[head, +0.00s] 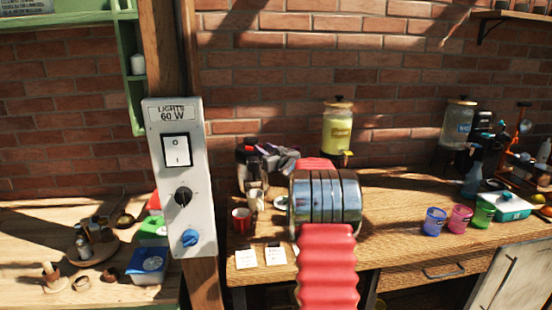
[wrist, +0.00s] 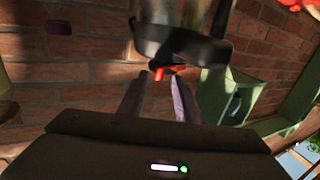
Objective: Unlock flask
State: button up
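In the wrist view, which looks upside down, a metal flask (wrist: 186,12) with a dark collar and lid shows at the top. A small red piece (wrist: 159,74) sticks out from its dark lid. My gripper (wrist: 158,80) has two grey-purple fingers, apart with a gap between them, pointing at the red piece. I cannot tell whether a finger touches the lid. In the head view, the dark-topped flask (head: 247,171) stands at the back left of the right-hand bench, and my gripper (head: 272,152) is beside its top, partly hidden by my arm.
A red mug (head: 241,220), a glass and two white cards (head: 261,256) are near the flask. A yellow drink dispenser (head: 337,130) stands behind my arm. Coloured cups (head: 460,218) are at right. A switch box (head: 179,178) on a wooden post is at left.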

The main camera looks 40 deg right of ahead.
jog(key=v, duration=1.3)
jog(key=shift+a, duration=0.1)
jog(key=s+a+r+g+h, duration=0.1)
jog(key=s+a+r+g, duration=0.15)
jog(key=a, duration=0.75)
jog(key=s+a+r+g+h, duration=0.2)
jog(key=a+r+g, duration=0.1)
jog(key=a, duration=0.6)
jog(key=s+a+f+n+g+y, duration=0.1)
jog(key=s+a+f+g+y, duration=0.2)
jog(key=s+a, duration=1)
jog(key=s+a+f+n+g+y, duration=0.1)
jog(key=s+a+f+g+y, duration=0.2)
jog(key=s+a+f, duration=0.6)
jog(key=s+a+y, duration=0.1)
jog(key=s+a, duration=0.3)
jog(key=a, duration=0.3)
jog(key=shift+f+n, duration=0.3)
jog(key=shift+f, duration=0.05)
